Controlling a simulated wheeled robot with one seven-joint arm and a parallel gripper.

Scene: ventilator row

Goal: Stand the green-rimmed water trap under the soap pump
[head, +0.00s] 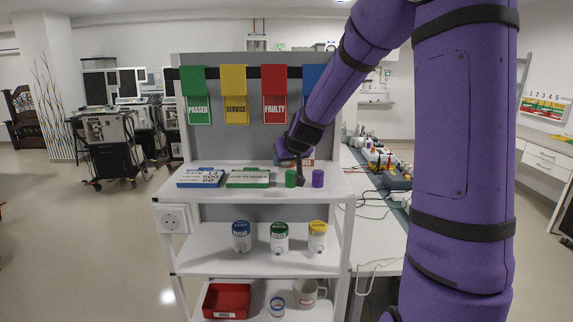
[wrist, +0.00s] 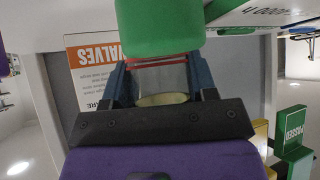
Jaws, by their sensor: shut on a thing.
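The green-rimmed water trap (head: 279,237) stands upright on the middle shelf, between a blue-rimmed trap (head: 241,236) and a yellow-rimmed trap (head: 317,237). My gripper (head: 297,174) is above it, pointing down at the top shelf. In the wrist view its jaws (wrist: 160,64) are shut on a green cylinder (wrist: 160,28), which covers the fingertips. A clear part with red lines shows between the fingers; I cannot tell whether it belongs to the cylinder. The green cylinder shows in the head view (head: 291,178), at the top shelf. I cannot make out a soap pump.
On the top shelf (head: 330,192), a purple cylinder (head: 318,178) stands close right of my gripper. A blue-edged card (head: 201,178) and a green-edged card (head: 248,179) lie left. The bottom shelf holds a red bin (head: 227,300) and a mug (head: 308,293). Coloured tags hang behind.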

